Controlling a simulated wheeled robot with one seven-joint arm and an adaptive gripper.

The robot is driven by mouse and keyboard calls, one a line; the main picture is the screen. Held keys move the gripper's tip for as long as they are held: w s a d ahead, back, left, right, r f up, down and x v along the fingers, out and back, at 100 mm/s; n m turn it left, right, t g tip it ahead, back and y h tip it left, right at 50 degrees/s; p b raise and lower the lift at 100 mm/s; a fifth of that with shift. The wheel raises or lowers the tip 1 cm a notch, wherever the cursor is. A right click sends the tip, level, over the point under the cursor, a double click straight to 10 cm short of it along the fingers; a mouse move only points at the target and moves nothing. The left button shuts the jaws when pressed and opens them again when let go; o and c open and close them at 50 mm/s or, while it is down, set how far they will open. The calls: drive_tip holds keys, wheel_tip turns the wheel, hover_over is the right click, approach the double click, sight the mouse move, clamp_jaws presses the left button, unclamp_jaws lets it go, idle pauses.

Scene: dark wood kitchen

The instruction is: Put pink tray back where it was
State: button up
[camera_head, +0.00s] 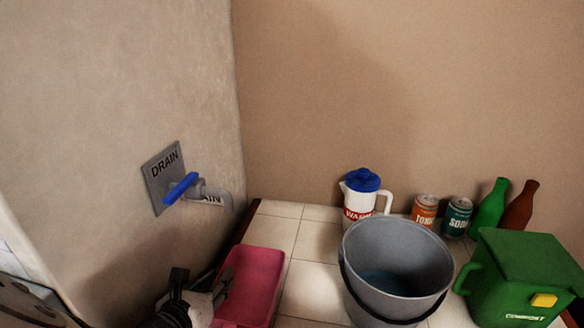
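The pink tray (258,283) lies at the left edge of the white tiled counter, below the drain tap. Its lower end runs out of the bottom of the picture. My gripper (217,292) is at the tray's left side, low in the picture. Its fingers overlap the tray's left rim in the view. I cannot tell whether the fingers touch or hold the rim, or whether the tray is lifted.
A grey bucket (361,252) stands right of the tray. Behind it are a white jug (359,204) and two cans (425,211). A green compost bin (515,285) and two bottles (490,207) stand at right. A blue-handled drain tap (181,188) sticks out from the left wall.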

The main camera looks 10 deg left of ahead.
drive_tip(key=p+v, duration=0.7)
drive_tip(key=v, duration=0.5)
drive_tip(key=shift+r, duration=0.15)
